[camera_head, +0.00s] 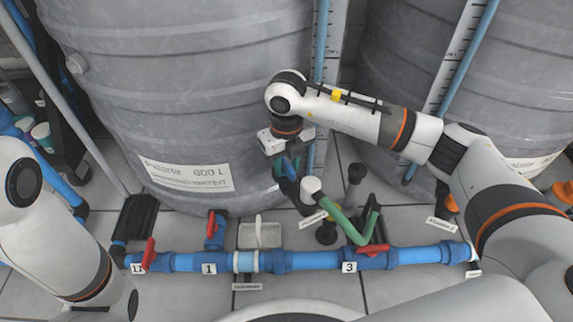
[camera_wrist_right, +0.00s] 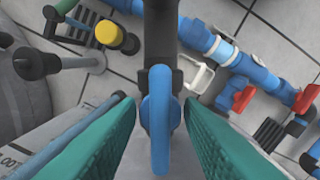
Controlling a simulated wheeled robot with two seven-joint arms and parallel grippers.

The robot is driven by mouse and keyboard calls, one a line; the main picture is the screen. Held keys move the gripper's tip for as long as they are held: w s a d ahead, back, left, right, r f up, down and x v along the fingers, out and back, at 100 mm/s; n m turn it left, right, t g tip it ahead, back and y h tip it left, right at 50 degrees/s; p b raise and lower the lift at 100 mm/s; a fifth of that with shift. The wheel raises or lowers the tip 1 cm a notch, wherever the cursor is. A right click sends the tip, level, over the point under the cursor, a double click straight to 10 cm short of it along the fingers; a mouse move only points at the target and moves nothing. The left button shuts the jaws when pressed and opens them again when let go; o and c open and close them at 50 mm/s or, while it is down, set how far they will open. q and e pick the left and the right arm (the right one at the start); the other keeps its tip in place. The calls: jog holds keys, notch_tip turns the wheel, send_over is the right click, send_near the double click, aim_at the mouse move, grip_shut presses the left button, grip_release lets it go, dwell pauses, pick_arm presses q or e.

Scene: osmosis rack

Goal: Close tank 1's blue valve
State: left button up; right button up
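Tank 1 (camera_head: 130,90) is the big grey drum at left centre in the head view, with a white label low on its front. A blue valve handle (camera_wrist_right: 160,125) stands end-on in the middle of the right wrist view, on a dark pipe. My right gripper (camera_wrist_right: 160,102) is open, with one green finger pad on each side of the handle and a narrow gap on both sides. In the head view my right gripper (camera_head: 289,172) is low beside the tank's right side and mostly covers the handle. My left arm shows at the left, but its gripper is out of view.
A blue pipe (camera_head: 190,262) with red-handled valves (camera_head: 150,252) runs along the floor in front. A green hose (camera_head: 345,222) and a black post (camera_head: 354,180) stand close right of the gripper. A second grey tank (camera_head: 430,70) is at right. A white basket (camera_head: 262,232) sits behind the pipe.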

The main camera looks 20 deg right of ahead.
grip_shut()
